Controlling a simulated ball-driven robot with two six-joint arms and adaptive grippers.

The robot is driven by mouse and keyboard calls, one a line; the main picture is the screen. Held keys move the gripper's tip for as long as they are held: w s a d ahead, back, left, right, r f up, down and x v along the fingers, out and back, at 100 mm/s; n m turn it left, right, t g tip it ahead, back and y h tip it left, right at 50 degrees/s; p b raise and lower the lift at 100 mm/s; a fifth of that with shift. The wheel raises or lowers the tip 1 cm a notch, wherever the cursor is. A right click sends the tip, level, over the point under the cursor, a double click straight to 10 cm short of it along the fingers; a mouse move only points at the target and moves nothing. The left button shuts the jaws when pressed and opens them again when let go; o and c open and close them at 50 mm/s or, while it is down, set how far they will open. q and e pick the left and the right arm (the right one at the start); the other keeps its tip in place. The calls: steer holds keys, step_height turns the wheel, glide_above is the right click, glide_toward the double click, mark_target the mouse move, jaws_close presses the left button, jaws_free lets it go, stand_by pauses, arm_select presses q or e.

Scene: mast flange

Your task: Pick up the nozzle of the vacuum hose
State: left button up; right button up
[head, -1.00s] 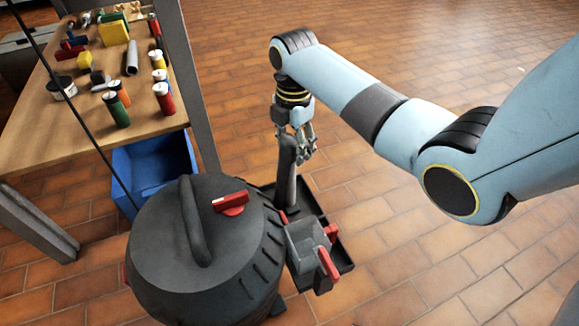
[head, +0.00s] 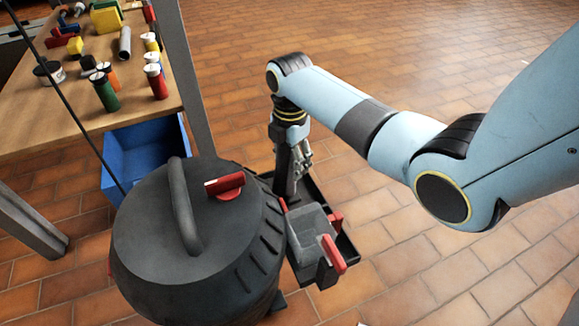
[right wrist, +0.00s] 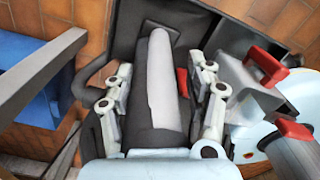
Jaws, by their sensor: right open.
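The nozzle (head: 282,165) is a dark grey tube standing upright in a black tray behind the vacuum drum. In the right wrist view the nozzle (right wrist: 161,85) runs up the middle between my fingers. My right gripper (head: 302,160) points down over it. In the right wrist view the gripper (right wrist: 161,100) has one finger on each side of the nozzle, apart from each other; any contact is hard to tell. The vacuum (head: 150,235) is a dark grey drum with a handle and a red switch. My left gripper is not in view.
A grey box with red clips (head: 312,235) stands in the tray (head: 345,247) beside the nozzle. A wooden table (head: 70,110) holds several bottles and small items at upper left. A blue bin (head: 145,158) and a grey post (head: 193,85) stand near the drum. The tiled floor at right is open.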

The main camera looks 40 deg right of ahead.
steer(key=shift+c, duration=0.2)
jaws_close()
stand_by(0.3)
